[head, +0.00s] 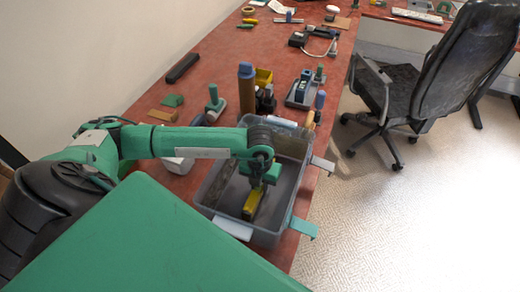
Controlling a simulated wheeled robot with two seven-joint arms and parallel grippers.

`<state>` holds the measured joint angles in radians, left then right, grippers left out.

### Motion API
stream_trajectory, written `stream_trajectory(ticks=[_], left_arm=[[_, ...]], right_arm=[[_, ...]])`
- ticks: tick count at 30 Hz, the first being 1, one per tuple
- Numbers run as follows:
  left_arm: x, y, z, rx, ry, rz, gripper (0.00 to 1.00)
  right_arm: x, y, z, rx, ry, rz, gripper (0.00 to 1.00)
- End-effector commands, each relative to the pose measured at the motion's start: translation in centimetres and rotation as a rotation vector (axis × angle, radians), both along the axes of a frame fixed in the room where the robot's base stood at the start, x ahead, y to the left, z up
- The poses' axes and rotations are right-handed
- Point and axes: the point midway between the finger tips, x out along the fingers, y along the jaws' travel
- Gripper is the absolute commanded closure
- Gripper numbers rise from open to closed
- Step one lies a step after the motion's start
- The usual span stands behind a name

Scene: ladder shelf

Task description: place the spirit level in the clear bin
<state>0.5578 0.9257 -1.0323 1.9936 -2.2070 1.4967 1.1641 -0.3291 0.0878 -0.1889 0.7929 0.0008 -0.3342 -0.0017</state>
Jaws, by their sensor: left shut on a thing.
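The clear bin (264,238), greyish with see-through walls and clip handles, stands at the table's near right edge. My left gripper (257,188) points down into the bin's opening and is shut on the yellow spirit level (252,206). The level is tilted in the picture and lies within the bin's outline. Whether it touches the bin floor I cannot tell. The gripper and forearm hide part of the bin's far left side. My right gripper is not in view.
Behind the bin, the red table (215,60) holds a tall brown and blue cylinder (246,90), a yellow container (263,78) and a grey tray (300,95) with tools. An office chair (450,75) stands to the right.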

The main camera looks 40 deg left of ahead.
Motion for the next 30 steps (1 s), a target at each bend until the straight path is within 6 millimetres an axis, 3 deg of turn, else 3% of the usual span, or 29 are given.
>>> stream_trajectory(ticks=[3, 4, 7, 20, 25, 30], left_arm=[[0.0, 0.0, -0.4, 0.0, 0.0, 0.0, 1.0], [0.0, 0.0, -0.3, 0.0, 0.0, 0.0, 0.71], [0.0, 0.0, -0.2, 0.0, 0.0, 0.0, 0.53], [0.1, 0.0, 0.8, -0.001, -0.003, 0.0, 0.53], [0.1, 0.0, 4.1, -0.001, -0.005, -0.001, 0.53], [0.1, 0.0, 7.9, -0.001, -0.006, -0.001, 0.53]], right_arm=[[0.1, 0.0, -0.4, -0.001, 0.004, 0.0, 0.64], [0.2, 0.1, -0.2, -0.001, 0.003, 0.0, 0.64], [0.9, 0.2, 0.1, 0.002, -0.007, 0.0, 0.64], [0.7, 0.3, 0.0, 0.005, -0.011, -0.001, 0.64], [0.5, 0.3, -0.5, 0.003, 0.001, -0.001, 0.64], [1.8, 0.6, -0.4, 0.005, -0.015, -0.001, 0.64]])
